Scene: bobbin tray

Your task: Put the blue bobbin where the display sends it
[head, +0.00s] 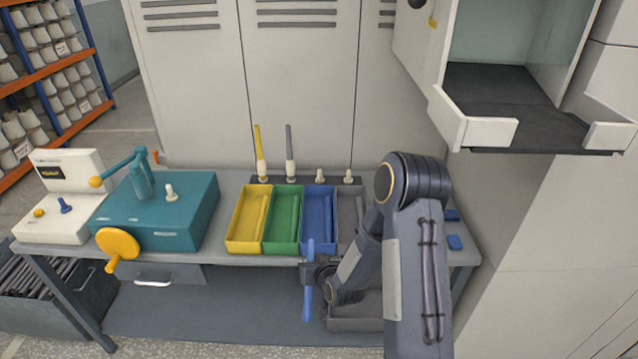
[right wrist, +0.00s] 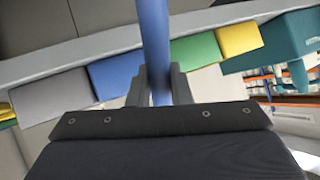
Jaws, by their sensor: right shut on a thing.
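A long blue bobbin (head: 309,290) stands roughly upright in front of the table edge. My right gripper (head: 313,272) is shut around its middle. In the right wrist view the blue bobbin (right wrist: 155,45) runs up between the fingers of my right gripper (right wrist: 160,88). The display (head: 50,173) is a small dark screen with yellowish lettering, too small to read surely, on a white machine at the left. A yellow tray (head: 232,243), green tray (head: 270,246), blue tray (head: 306,243) and grey tray (head: 346,205) stand side by side. My left gripper is out of view.
Behind the trays, a rack (head: 305,181) holds an upright yellow bobbin (head: 259,150), a grey bobbin (head: 290,150) and two bare pegs. A teal winder (head: 180,215) with a yellow handwheel stands left of the trays. An open white cabinet (head: 480,132) overhangs the right.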

